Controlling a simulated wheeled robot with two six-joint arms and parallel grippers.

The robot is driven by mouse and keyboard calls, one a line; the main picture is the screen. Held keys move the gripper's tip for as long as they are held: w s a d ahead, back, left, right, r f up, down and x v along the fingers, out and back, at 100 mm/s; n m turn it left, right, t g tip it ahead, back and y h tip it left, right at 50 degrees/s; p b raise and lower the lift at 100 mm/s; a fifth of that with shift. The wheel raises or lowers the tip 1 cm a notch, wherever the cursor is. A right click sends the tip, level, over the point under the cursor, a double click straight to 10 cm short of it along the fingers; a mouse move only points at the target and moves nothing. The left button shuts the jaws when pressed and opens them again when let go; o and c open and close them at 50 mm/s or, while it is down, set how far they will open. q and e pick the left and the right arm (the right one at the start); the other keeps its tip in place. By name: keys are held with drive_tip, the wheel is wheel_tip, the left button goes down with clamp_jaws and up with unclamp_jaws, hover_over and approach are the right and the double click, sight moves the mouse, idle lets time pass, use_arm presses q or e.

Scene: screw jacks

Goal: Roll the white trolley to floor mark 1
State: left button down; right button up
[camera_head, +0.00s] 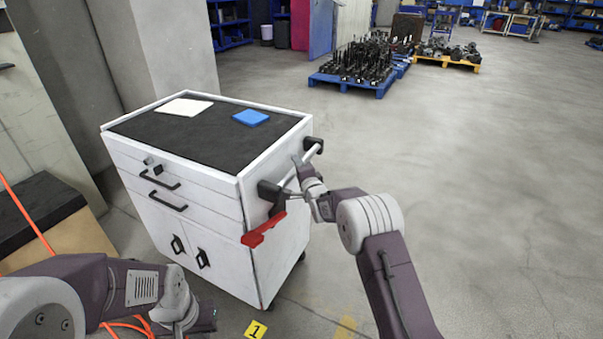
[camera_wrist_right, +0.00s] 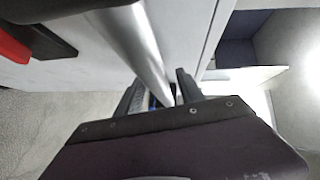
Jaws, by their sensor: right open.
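The white trolley (camera_head: 205,220) stands in front of me, with a dark top, drawers and doors on its front. A silver push bar (camera_head: 298,172) on black brackets runs along its right side; it also shows in the right wrist view (camera_wrist_right: 140,45). My right gripper (camera_head: 306,172) is at this bar. In the right wrist view the open right gripper (camera_wrist_right: 160,98) has its fingers on either side of the bar; contact is hidden. Floor mark 1 (camera_head: 256,329) is a yellow label near the trolley's front right corner. My left gripper (camera_head: 205,320) is low at the trolley's front; its fingers are unclear.
A white sheet (camera_head: 184,107) and a blue pad (camera_head: 251,117) lie on the trolley top. A red lever (camera_head: 263,230) sticks out below the bar. A concrete pillar (camera_head: 160,50) stands behind. A blue pallet of jacks (camera_head: 352,82) is far off. The floor (camera_head: 480,180) at right is clear.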

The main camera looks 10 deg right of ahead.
drive_tip(key=p+v, duration=0.1)
drive_tip(key=v, duration=0.6)
drive_tip(key=shift+s, duration=0.35)
drive_tip(key=shift+r, duration=0.1)
drive_tip(key=shift+d, duration=0.15)
